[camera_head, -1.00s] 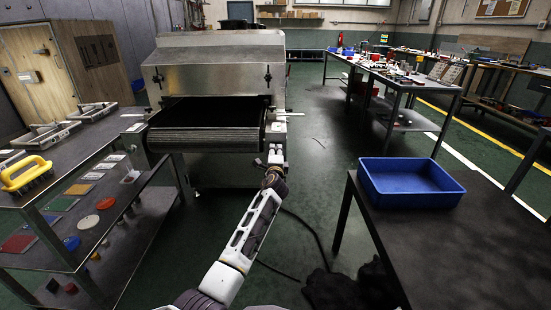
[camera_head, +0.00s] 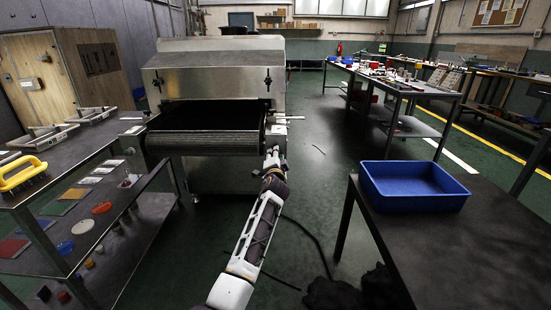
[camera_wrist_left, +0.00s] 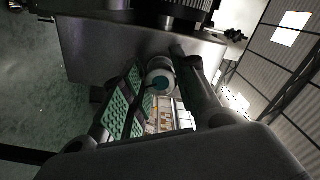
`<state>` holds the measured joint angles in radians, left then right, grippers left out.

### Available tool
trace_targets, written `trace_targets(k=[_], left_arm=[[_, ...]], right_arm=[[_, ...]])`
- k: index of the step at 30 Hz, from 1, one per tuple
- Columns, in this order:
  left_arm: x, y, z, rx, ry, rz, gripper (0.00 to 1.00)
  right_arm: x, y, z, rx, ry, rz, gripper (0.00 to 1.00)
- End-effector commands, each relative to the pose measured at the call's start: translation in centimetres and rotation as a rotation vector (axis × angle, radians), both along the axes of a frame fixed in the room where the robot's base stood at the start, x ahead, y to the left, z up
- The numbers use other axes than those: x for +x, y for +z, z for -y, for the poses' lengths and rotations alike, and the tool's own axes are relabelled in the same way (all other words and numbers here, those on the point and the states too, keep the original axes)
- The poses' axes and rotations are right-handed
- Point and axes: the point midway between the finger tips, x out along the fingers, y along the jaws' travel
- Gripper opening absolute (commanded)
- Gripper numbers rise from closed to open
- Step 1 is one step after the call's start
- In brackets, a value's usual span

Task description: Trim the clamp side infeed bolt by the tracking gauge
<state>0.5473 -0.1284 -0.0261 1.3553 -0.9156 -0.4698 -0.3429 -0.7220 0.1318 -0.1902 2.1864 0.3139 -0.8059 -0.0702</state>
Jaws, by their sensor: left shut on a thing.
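The tunnel dryer (camera_head: 215,75) stands ahead with its dark infeed belt and roller (camera_head: 205,143) facing me. My left gripper (camera_head: 273,155) is at the right end of the infeed, low beside the roller. In the left wrist view, my left gripper (camera_wrist_left: 160,90) has its fingers on either side of a round grey bolt head (camera_wrist_left: 160,75) with a teal centre, and is shut on it. In the head view the arm hides this bolt. A light rod (camera_head: 290,118) sticks out at the dryer's right side. I cannot make out the tracking gauge's marks. My right gripper is out of view.
A blue bin (camera_head: 412,186) stands on a dark table (camera_head: 470,245) at the right. Dark cables lie on the floor. The aisle behind the dryer's right side is clear.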

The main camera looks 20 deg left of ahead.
Motion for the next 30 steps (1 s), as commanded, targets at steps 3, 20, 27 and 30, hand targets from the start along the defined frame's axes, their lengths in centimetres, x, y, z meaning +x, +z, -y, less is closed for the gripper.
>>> trace_targets(k=[3, 20, 27, 30], left_arm=[[0.0, -0.2, -0.2, 0.000, 0.004, -0.004, 0.05], [0.0, -0.1, 0.0, 0.001, 0.001, -0.002, 0.50], [0.0, 0.5, -0.1, 0.002, 0.001, 0.000, 0.50], [0.0, 1.2, -0.1, 0.001, 0.001, 0.001, 0.50]], right_arm=[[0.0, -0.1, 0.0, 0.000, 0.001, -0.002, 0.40], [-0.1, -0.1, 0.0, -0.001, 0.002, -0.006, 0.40], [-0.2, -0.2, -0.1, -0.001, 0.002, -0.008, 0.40], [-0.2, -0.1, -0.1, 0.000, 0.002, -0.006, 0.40]])
